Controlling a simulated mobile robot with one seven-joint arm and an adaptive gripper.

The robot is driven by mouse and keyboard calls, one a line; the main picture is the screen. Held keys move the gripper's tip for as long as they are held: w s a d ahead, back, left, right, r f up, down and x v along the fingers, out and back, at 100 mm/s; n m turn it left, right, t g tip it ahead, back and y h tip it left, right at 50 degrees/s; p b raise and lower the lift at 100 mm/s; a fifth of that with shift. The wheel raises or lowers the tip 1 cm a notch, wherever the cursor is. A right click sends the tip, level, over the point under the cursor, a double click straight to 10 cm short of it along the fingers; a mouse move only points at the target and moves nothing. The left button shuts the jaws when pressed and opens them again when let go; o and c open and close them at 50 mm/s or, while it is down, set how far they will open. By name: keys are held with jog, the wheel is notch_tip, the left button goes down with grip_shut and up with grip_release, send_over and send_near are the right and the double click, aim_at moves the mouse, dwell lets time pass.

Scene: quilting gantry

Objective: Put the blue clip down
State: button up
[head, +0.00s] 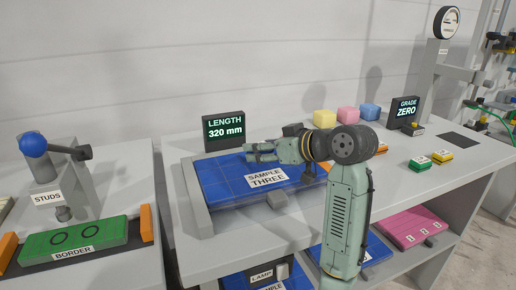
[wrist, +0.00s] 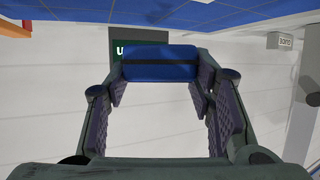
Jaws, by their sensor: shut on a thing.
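My gripper (head: 258,152) is low over the blue SAMPLE THREE pad (head: 222,188) on the grey table, pointing left. In the wrist view my gripper (wrist: 160,76) is shut on the blue clip (wrist: 161,58), a blue block with a dark band across it. The clip sits level between the two fingertips. In the head view I cannot pick out the clip from the blue pad and the fingers. The pad also shows as a blue strip along the top of the wrist view (wrist: 205,18). I cannot tell whether the clip touches it.
A LENGTH 320 mm display (head: 224,131) stands behind the pad. Pink, yellow and blue blocks (head: 347,113) and a GRADE ZERO display (head: 404,112) are at the back right. A green BORDER piece (head: 72,239) lies on the left bench.

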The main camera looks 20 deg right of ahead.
aim_at(259, 165)
jog(key=w, duration=0.4)
jog(key=shift+d+f+p, duration=0.1)
jog(key=shift+p, duration=0.25)
notch_tip(259, 165, down, 3)
jog(key=shift+r+p, duration=0.1)
jog(key=shift+p, duration=0.5)
jog(key=shift+f, duration=0.4)
jog(key=shift+f, duration=0.1)
jog(key=shift+f, duration=0.2)
jog(key=o, duration=1.2)
jog(key=shift+r, duration=0.1)
jog(key=shift+r, duration=0.25)
jog(key=b+v, duration=0.3)
jog(key=v, duration=0.9)
jog(key=shift+d+f, duration=0.1)
